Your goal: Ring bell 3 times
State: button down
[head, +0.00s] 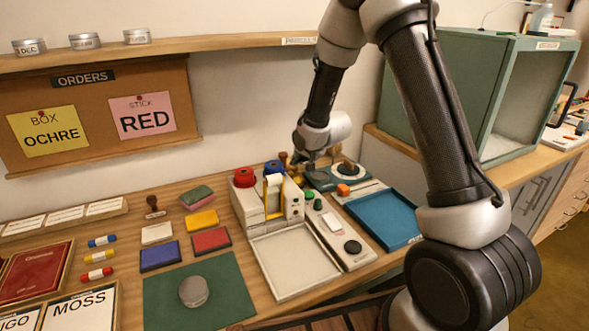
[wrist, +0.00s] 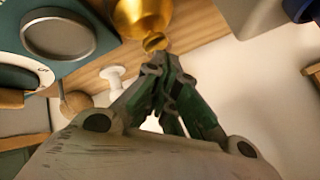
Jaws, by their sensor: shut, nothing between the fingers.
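A shiny gold bell (wrist: 140,14) is at the top of the wrist view, cut off by the frame edge, with a small knob (wrist: 155,43) towards me. In the head view, the bell is mostly hidden around my gripper. My gripper (wrist: 162,62) is shut and empty. Its fingertips are right by the knob; I cannot tell whether they touch. In the head view, my gripper (head: 311,170) is low over the back of the table, behind the white machine.
A white machine (head: 262,205) with red and blue tops stands left of my gripper. A dial scale (head: 347,172) is close on the right. A blue tray (head: 383,220) lies in front right. A green cabinet (head: 475,90) stands farther right.

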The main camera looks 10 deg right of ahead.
jog(key=shift+f, duration=0.55)
dwell(0.8)
jog(key=shift+r, duration=1)
jog(key=shift+r, duration=2.5)
notch_tip(320, 180, up, 4)
jog(key=shift+f, duration=0.1)
